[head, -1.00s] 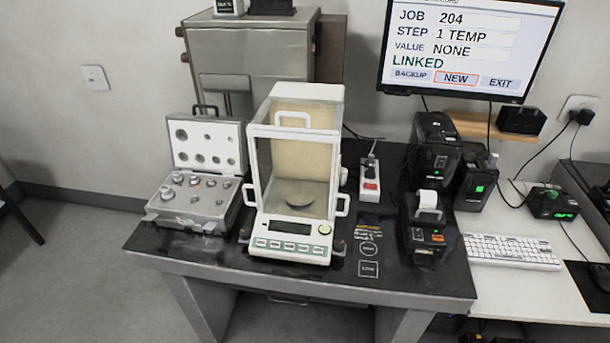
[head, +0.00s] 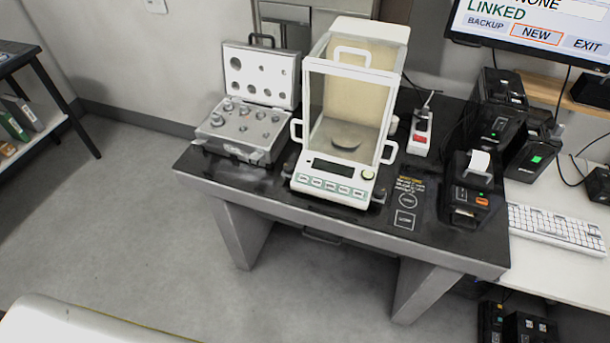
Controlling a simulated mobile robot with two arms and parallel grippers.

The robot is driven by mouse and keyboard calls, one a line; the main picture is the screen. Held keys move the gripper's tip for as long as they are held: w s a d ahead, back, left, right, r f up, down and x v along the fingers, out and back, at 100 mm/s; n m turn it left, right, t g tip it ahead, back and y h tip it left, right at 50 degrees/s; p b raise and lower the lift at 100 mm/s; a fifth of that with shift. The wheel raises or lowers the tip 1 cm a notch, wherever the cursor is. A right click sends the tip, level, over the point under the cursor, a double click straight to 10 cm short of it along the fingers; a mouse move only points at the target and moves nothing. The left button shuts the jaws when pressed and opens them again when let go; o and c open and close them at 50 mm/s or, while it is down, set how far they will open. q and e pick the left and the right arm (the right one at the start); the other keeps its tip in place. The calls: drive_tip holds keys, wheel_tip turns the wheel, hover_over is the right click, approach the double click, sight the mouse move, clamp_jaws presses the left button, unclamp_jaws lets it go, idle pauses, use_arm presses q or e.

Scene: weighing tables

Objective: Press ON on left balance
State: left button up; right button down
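A white balance (head: 330,183) with a glass draft shield stands on the dark-topped table. A round dark pan (head: 346,142) sits inside the shield. Its display (head: 333,169) is dark. The lettering on the buttons is too small to read. It is the only balance in view. Neither of my grippers is in view.
An open weight case (head: 240,151) stands left of the balance. Right of it are a power strip (head: 420,136) and a small printer (head: 470,200). The dark table (head: 330,213) has a bare front strip. Grey floor (head: 150,220) is clear in front. A shelf unit (head: 30,115) stands far left.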

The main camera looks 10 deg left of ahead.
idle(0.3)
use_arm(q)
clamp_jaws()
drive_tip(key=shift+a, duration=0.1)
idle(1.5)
